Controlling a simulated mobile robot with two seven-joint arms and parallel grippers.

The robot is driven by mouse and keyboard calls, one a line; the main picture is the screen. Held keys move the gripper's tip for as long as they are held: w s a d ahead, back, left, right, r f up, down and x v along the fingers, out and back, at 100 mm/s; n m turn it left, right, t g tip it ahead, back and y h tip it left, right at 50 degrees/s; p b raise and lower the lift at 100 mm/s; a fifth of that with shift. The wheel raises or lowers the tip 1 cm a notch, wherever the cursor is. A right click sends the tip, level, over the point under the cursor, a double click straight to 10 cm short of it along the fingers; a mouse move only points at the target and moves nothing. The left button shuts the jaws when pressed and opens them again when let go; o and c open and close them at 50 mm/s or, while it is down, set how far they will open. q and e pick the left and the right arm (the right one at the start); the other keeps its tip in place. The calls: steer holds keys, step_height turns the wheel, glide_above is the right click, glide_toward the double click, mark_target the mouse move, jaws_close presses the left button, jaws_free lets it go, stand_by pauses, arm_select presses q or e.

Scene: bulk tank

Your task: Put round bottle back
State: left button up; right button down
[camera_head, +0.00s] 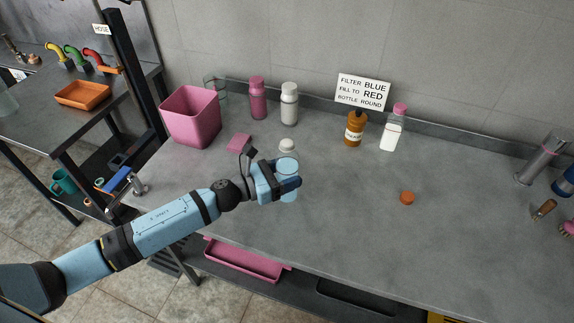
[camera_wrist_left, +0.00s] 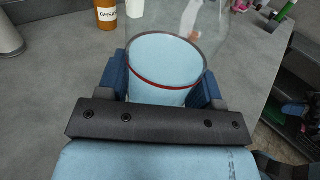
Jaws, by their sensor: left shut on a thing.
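My left gripper (camera_head: 286,184) is shut on a clear round bottle (camera_head: 288,165) with pale blue contents, over the left middle of the grey worktop (camera_head: 345,215). In the left wrist view the round bottle (camera_wrist_left: 166,72) sits between the blue fingers, with a red ring around its wall. A whitish cap-like shape (camera_head: 287,144) shows just behind the top of the bottle; I cannot tell whether it belongs to it. A sign (camera_head: 362,92) at the wall reads "FILTER BLUE, FILL TO RED, BOTTLE ROUND". The bottle's lower part is partly hidden by the fingers. My right gripper is not seen.
Along the back stand a pink bin (camera_head: 190,117), a pink bottle (camera_head: 258,98), a white-capped bottle (camera_head: 289,104), an amber bottle (camera_head: 354,130) and a pink-capped white bottle (camera_head: 393,128). An orange cap (camera_head: 407,198) lies right of centre. The front right worktop is clear.

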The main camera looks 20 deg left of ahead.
arm_select(q)
step_height(320, 180, down, 3)
steer(key=shift+f, duration=0.6)
steer(key=shift+b, duration=0.3)
steer(key=shift+f, duration=0.15)
steer(key=o, duration=0.9)
